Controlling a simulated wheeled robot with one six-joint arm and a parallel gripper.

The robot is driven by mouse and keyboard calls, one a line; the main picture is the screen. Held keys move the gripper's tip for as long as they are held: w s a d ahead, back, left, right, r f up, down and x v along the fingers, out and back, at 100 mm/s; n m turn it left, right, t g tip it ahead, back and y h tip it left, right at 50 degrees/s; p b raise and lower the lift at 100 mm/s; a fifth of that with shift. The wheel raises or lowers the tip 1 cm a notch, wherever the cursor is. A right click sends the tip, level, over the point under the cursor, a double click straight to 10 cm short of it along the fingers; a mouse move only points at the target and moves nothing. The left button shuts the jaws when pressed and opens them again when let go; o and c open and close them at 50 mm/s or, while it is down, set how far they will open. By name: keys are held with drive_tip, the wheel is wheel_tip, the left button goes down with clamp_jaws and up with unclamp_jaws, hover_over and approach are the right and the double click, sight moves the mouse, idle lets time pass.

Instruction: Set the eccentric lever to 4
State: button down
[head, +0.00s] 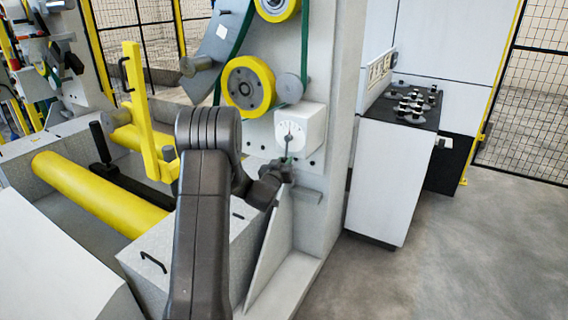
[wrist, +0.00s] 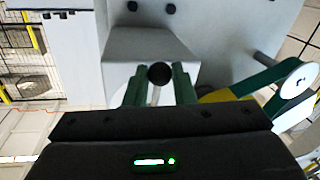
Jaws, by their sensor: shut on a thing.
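The eccentric lever's white scale box (head: 301,128) is fixed to the light grey machine column. A thin lever (head: 288,148) runs from its dial down to my gripper (head: 287,162), which is just below the box. In the wrist view my gripper (wrist: 158,88) has its two green fingers on either side of the lever's round black knob (wrist: 160,73), shut on it. The white box (wrist: 150,48) is behind the knob. The scale's numbers are too small to read, so the lever's setting cannot be told.
A yellow-rimmed roller (head: 248,86) and a small grey roller (head: 290,88) with a green belt are just above the box. A grey ledge (head: 308,196) juts out below my gripper. A control cabinet (head: 385,160) stands at right, with open floor before it.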

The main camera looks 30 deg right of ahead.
drive_tip(key=shift+w+a+f+b, duration=0.1)
drive_tip(key=shift+b, duration=0.25)
drive_tip(key=w+m+b, duration=0.1)
drive_tip(key=m+b, duration=0.1)
drive_tip(key=w+a+m+h+b, duration=0.1)
drive_tip(key=m+b, duration=0.1)
drive_tip(key=b, duration=0.1)
drive_tip(key=w+a+r+m+b, duration=0.1)
drive_tip(key=m+b, duration=0.2)
drive_tip(key=shift+w, duration=0.35)
drive_tip(key=shift+w+a+r+m+h+b, duration=0.1)
drive_tip(key=shift+w+r+m+h+b, duration=0.25)
drive_tip(key=shift+m, duration=0.3)
drive_tip(key=shift+w+a+r+m+h+b, duration=0.1)
drive_tip(key=shift+w+r+m+h+b, duration=0.1)
drive_tip(key=shift+r+m+b, duration=0.35)
drive_tip(key=shift+f, duration=0.1)
drive_tip(key=c, duration=1.2)
unclamp_jaws()
drive_tip(key=shift+a+f, duration=0.1)
